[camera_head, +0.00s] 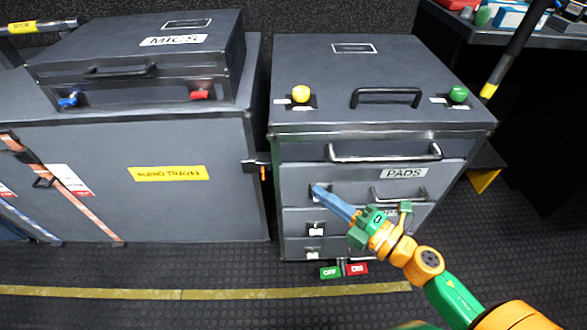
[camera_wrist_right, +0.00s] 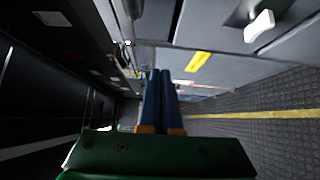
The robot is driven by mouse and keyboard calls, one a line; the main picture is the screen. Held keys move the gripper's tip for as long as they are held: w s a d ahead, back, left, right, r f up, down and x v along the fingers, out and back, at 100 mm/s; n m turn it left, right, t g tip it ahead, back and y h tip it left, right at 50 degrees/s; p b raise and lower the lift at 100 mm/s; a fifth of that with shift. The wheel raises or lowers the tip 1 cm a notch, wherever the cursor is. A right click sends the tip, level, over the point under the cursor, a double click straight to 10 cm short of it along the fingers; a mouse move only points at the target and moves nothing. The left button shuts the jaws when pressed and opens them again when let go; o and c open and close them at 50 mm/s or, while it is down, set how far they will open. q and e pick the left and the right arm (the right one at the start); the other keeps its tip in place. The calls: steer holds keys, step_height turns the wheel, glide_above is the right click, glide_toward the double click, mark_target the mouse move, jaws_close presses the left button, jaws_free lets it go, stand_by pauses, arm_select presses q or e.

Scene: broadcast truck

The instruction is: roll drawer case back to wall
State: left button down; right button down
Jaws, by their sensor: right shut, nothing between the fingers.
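The grey drawer case (camera_head: 440,140) stands on the floor to the right of a wider grey case in the head view. It has a lid handle, a front bar handle (camera_head: 385,152), a yellow and a green knob on top, and drawers with a "PADS" label. Green and red pedals (camera_head: 344,270) show at its foot. My right gripper (camera_head: 321,193) is in front of the upper drawer, its blue fingers together and empty, tips close to a white latch. I cannot tell whether they touch it. In the right wrist view the fingers (camera_wrist_right: 158,98) are also together. My left gripper is not seen.
A "MICS" case (camera_head: 140,60) lies on the wide "AUDIO TRAVEL" case (camera_head: 190,215), close beside the drawer case. A dark wall (camera_head: 340,15) is behind. A cluttered bench (camera_head: 545,38) stands at right. Ribbed floor with a yellow stripe (camera_head: 130,294) is open in front.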

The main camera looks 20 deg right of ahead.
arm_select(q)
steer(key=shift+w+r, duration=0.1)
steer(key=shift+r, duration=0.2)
arm_select(e)
steer(key=shift+w+a, duration=0.3)
steer(key=shift+w, duration=1.2)
steer(key=shift+w+a, duration=0.3)
steer(key=shift+w, duration=1.25)
steer(key=shift+w+a, duration=0.3)
steer(key=shift+w, duration=1.2)
